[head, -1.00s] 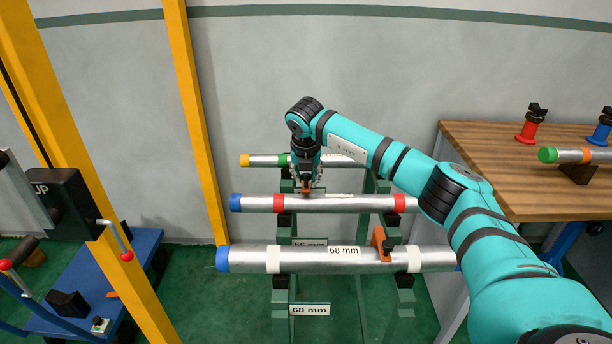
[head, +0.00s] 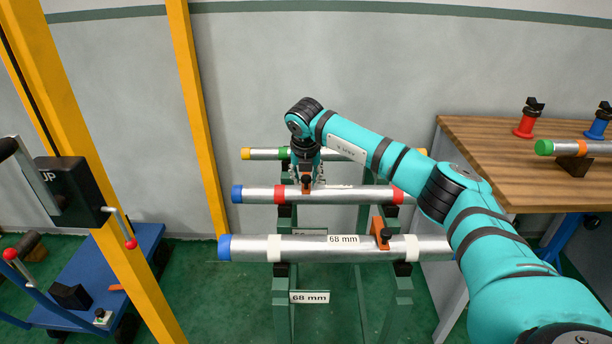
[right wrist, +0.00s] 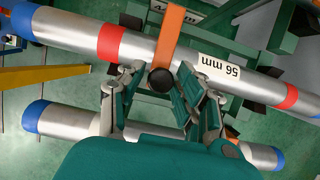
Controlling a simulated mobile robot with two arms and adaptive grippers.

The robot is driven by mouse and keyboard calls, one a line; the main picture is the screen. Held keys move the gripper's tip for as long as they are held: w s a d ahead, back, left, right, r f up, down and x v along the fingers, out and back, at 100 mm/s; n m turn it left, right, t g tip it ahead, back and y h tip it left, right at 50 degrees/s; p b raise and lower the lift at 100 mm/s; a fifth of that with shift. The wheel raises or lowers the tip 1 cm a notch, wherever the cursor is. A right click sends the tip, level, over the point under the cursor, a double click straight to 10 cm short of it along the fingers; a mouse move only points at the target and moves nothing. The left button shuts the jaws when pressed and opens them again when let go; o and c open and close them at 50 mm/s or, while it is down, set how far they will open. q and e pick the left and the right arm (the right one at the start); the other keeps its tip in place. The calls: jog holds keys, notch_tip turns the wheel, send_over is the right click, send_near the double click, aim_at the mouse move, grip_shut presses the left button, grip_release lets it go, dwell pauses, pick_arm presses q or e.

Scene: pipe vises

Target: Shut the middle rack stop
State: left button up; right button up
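The middle pipe (head: 345,194) lies on the green rack, with red bands, a blue end cap and a "56 mm" label (right wrist: 219,67). The middle rack stop is an orange strip (right wrist: 172,32) with a round black knob (right wrist: 160,79). In the right wrist view the strip crosses the pipe; I cannot tell whether it is fully down. My right gripper (right wrist: 160,73) is open, its fingers on either side of the knob with gaps showing. In the head view the stop (head: 306,186) shows just below the right gripper (head: 306,176). My left gripper is out of view.
The front pipe (head: 300,250), labelled 68 mm, has its own orange stop (head: 377,229). The back pipe (head: 262,154) lies behind. A wooden bench (head: 480,165) is at right. A yellow post (head: 197,110) and a black box with levers (head: 72,190) are at left.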

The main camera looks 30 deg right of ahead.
jog(key=shift+o, duration=1)
jog(key=shift+r, duration=0.1)
jog(key=shift+d, duration=0.1)
jog(key=shift+r, duration=0.15)
jog(key=v, duration=1.1)
jog(key=shift+s+r, duration=0.15)
jog(key=shift+r, duration=0.15)
